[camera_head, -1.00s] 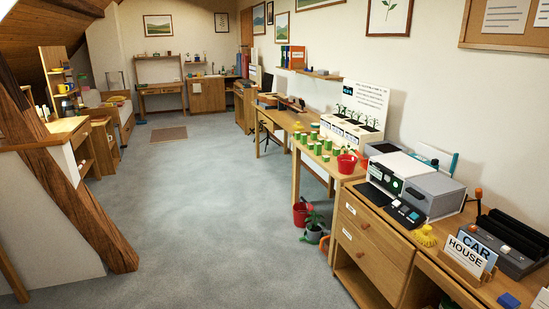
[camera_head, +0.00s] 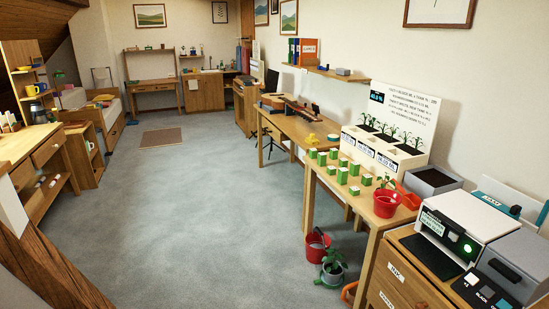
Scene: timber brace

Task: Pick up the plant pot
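A red plant pot (camera_head: 386,204) with a small green seedling stands upright on the wooden table at the right, near its front corner. I cannot tell which pot the task means. Neither of my grippers shows in the head view.
Several small green-and-white boxes (camera_head: 342,175) and a planter display (camera_head: 390,140) share the table. A drawer cabinet with a printer-like machine (camera_head: 467,225) stands nearest at right. A timber brace (camera_head: 45,270) is at lower left. The grey carpet (camera_head: 200,210) between is clear.

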